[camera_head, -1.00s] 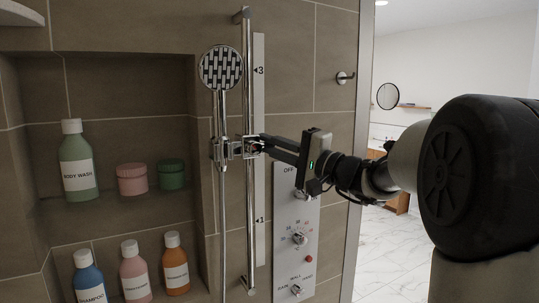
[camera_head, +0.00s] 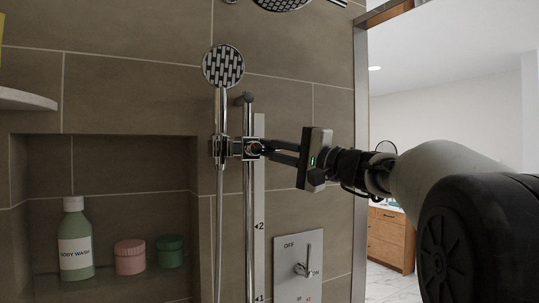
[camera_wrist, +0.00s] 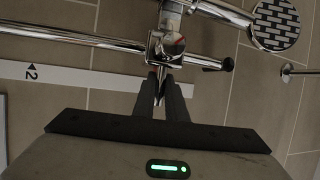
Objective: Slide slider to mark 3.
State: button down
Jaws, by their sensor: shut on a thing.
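The chrome slider (camera_head: 251,148) sits on the upright chrome rail (camera_head: 248,205), well above mark 2 (camera_head: 259,227) and a little below the rail's top end. Mark 3 is not visible; the scale strip beside the slider is covered by my gripper and the slider. My gripper (camera_head: 268,147) comes from the right and is shut on the slider's knob side. In the wrist view the fingertips (camera_wrist: 162,80) meet at the slider (camera_wrist: 170,45), and mark 2 (camera_wrist: 32,73) shows to the left. The hand shower (camera_head: 222,68) stands upright in the slider's holder.
A control panel (camera_head: 285,270) with a lever is below my gripper. A wall niche with a body wash bottle (camera_head: 75,240) and pink (camera_head: 130,257) and green jars (camera_head: 170,252) is at left. An overhead shower (camera_head: 283,4) shows at the top. Bare rail remains above the slider.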

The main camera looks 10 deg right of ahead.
jog(key=shift+r, duration=0.2)
jog(key=c, duration=1.8)
grip_release()
jog(key=shift+s, duration=0.1)
jog(key=shift+f, duration=0.15)
jog(key=b+v, duration=0.3)
jog(key=v, duration=1.4)
jog(key=shift+s+b, duration=0.15)
jog(key=shift+b, duration=0.15)
jog(key=shift+f, duration=0.1)
